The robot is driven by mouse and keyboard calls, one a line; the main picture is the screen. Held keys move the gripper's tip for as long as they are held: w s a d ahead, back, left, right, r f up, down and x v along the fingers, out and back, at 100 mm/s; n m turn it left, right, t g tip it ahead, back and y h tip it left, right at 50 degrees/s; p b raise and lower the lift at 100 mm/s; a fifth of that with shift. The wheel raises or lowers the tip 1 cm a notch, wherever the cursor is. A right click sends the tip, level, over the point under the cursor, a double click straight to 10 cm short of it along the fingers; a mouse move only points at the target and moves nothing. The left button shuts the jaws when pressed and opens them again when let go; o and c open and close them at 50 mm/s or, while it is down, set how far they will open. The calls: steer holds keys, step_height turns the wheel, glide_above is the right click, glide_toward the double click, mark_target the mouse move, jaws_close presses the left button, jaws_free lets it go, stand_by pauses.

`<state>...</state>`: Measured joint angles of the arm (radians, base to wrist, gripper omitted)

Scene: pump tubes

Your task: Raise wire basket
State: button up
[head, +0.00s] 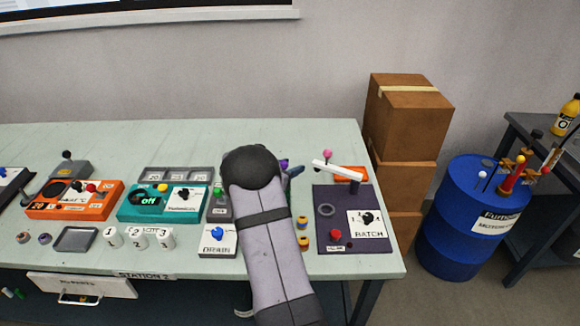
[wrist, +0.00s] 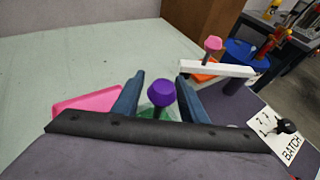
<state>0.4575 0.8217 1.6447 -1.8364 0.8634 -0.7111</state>
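No wire basket can be clearly made out in either view. In the wrist view a purple knob (wrist: 161,93) on a short stem stands between the two blue fingers of my gripper (wrist: 160,82). A gap shows on each side of the knob, so the gripper is open and not closed on it. A translucent green thing (wrist: 148,113) shows low behind the fingers, mostly hidden. In the head view my arm covers most of this area; only a bit of the purple knob (head: 284,163) and a finger of my gripper (head: 292,172) show.
A pink tray (wrist: 85,102) lies left of the fingers. To the right is the purple BATCH panel (head: 325,240) with a white lever (head: 337,171) and pink knob (head: 327,154). DRAIN (head: 217,249) and teal (head: 150,212) panels stand left. The table's back is clear.

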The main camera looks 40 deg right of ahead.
jaws_close()
step_height(320, 180, up, 7)
steer(key=p, duration=0.2)
steer(key=shift+f, duration=0.15)
steer(key=shift+w, duration=0.15)
jaws_free()
steer(key=shift+f, duration=0.1)
